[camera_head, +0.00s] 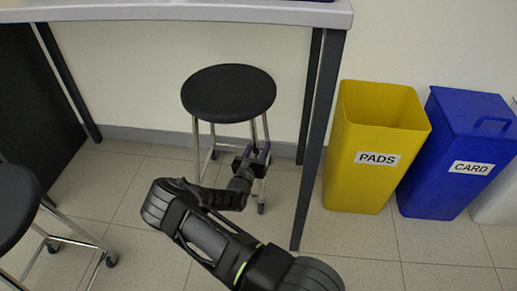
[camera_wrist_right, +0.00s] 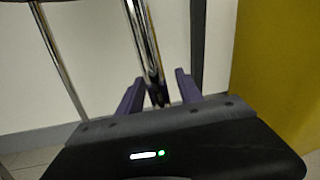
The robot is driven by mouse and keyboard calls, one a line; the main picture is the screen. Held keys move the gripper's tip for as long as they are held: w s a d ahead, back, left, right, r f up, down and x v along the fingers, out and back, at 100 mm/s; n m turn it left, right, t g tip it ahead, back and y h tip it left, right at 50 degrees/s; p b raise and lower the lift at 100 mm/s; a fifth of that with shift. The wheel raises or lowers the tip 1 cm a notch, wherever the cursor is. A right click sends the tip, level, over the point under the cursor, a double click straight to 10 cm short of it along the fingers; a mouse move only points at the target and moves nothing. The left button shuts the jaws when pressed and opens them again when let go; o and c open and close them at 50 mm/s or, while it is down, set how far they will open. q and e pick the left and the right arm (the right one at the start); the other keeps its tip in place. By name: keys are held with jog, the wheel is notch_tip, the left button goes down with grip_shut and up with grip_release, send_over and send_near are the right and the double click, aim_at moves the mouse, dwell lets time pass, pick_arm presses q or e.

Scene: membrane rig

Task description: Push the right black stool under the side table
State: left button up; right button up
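The right black stool (camera_head: 228,93) has a round black seat and chrome legs. It stands upright at the side table (camera_head: 190,12), left of the table's right-hand legs, with a foot between the depths of the front and back legs. My right gripper (camera_head: 262,158) is low at the stool's front right leg. In the right wrist view, its two purple fingers (camera_wrist_right: 158,92) are apart, with a chrome stool leg (camera_wrist_right: 146,45) between them. Contact with the leg cannot be told. My left gripper is not in view.
A second black stool (camera_head: 15,205) stands at the left edge. A yellow PADS bin (camera_head: 375,145) and a blue CARD bin (camera_head: 455,155) stand right of the dark front table leg (camera_head: 318,140). Tiled floor (camera_head: 145,240) is clear between the stools.

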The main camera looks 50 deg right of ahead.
grip_shut()
dwell(1.2)
